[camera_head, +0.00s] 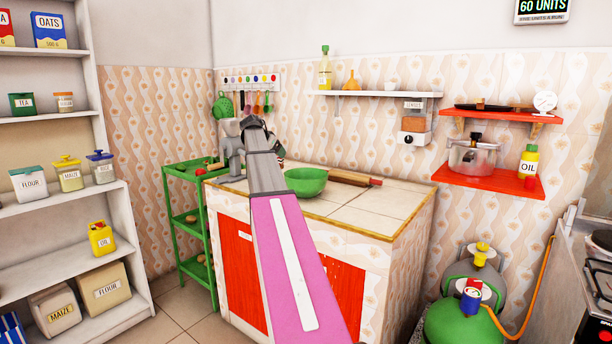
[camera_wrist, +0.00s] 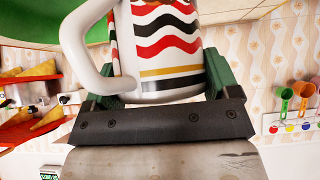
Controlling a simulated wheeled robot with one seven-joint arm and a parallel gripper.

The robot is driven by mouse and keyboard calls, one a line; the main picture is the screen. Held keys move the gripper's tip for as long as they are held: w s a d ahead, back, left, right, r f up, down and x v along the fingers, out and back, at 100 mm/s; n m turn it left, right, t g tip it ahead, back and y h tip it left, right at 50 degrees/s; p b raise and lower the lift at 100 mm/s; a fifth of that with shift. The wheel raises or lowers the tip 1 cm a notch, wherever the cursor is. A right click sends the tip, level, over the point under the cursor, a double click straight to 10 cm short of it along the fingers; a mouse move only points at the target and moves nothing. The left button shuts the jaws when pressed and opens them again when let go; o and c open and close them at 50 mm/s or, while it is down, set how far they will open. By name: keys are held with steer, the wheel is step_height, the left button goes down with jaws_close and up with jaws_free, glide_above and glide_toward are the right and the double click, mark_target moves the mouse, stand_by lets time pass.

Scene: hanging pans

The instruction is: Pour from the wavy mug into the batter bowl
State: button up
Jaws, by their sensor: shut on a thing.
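The wavy mug (camera_wrist: 165,40) is white with red and black wavy stripes and a gold band. My gripper (camera_wrist: 160,90) is shut on it, its green fingers on either side of the body. The wrist picture is upside down, and the mug's base points to the picture's bottom, so the mug looks tipped well over. Its mouth is out of frame. In the head view the gripper (camera_head: 272,148) mostly hides it. The green batter bowl (camera_head: 306,182) stands upright on the counter, below and right of the gripper. Its green side also shows in the wrist view (camera_wrist: 40,22). Its contents are not visible.
The tiled counter (camera_head: 365,215) holds a rolling pin (camera_head: 348,178) right of the bowl and a grey stand mixer (camera_head: 231,145) at the left. A green rack (camera_head: 186,215) stands left of the counter. Utensils hang on the wall behind. The counter's front right is clear.

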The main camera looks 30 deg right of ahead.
steer(key=shift+s+d, duration=0.1)
steer(key=s+d+t+y, duration=0.1)
steer(key=s+d+r+m+t+y, duration=0.1)
steer(key=s+d+m+t+y, duration=0.1)
steer(key=shift+s+d+r+y, duration=0.3)
steer(key=shift+s+d+r, duration=0.05)
steer(key=shift+r, duration=0.05)
stand_by(0.6)
steer(key=shift+s+d+f+t, duration=0.2)
steer(key=shift+s+t, duration=0.05)
steer(key=shift+t, duration=0.15)
steer(key=shift+s+d+m+t+y, duration=0.3)
steer(key=shift+d+m+t+y, duration=0.1)
steer(key=shift+m+y, duration=0.1)
steer(key=shift+s+r+y, duration=0.1)
steer(key=shift+r+y, duration=0.05)
steer(key=shift+y, duration=0.15)
steer(key=shift+s+d+f+m+t+y+p, duration=0.15)
steer(key=shift+f+m+t+y+p, duration=0.2)
steer(key=shift+t, duration=0.45)
steer(key=shift+s+d+f+m+t+y+p, duration=0.2)
steer(key=shift+f+m+t+y, duration=0.25)
steer(key=shift+f+t, duration=0.15)
steer(key=shift+s+d+f+m+t+y+p, duration=0.1)
steer(key=shift+d+f+m+t+y+p, duration=0.1)
steer(key=shift+f+m+t+y, duration=0.3)
stand_by(1.4)
